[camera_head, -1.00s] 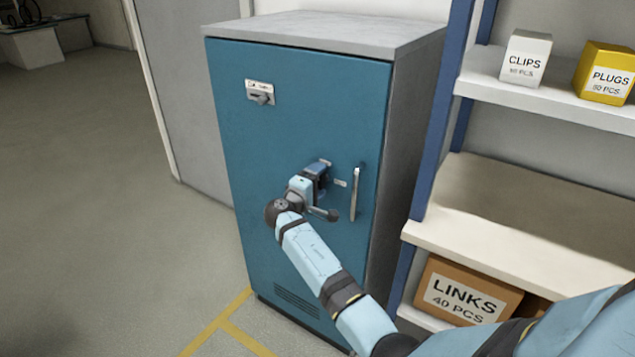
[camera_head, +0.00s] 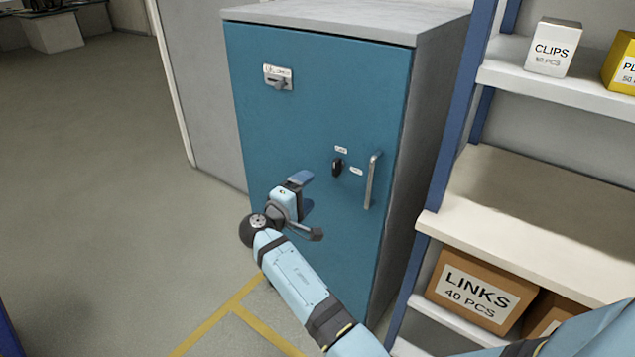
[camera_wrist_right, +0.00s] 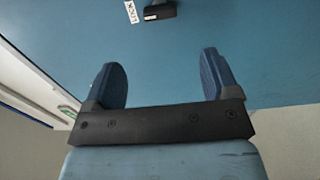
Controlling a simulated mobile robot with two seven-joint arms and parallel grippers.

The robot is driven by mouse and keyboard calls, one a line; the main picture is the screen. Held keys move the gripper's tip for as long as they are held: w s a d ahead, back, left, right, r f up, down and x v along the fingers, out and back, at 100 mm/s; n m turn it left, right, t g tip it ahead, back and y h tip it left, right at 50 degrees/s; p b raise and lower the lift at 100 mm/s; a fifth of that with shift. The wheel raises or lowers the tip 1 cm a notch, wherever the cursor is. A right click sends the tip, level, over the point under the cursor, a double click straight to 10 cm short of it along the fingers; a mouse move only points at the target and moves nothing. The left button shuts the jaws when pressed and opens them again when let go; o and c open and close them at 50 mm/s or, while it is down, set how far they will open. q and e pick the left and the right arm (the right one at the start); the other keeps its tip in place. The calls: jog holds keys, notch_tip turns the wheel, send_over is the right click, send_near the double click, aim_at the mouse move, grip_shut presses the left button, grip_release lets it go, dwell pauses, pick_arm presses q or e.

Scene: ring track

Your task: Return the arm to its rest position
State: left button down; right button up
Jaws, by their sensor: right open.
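My right gripper (camera_head: 304,194) is in front of the blue cabinet door, below and left of the black lock knob (camera_head: 337,167). In the right wrist view the gripper (camera_wrist_right: 163,82) has its two blue fingers apart with nothing between them. The knob (camera_wrist_right: 160,11) also shows there at the top, beside a small label, apart from the fingers. The cabinet (camera_head: 300,120) stands with its door shut. My left gripper is not in view.
A metal door handle (camera_head: 372,181) is right of the knob. A small labelled latch (camera_head: 278,78) sits at the door's upper left. A shelf (camera_head: 540,220) with labelled boxes stands to the right. Open floor (camera_head: 90,200) lies to the left.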

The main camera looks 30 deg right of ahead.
jog(key=shift+v, duration=0.75)
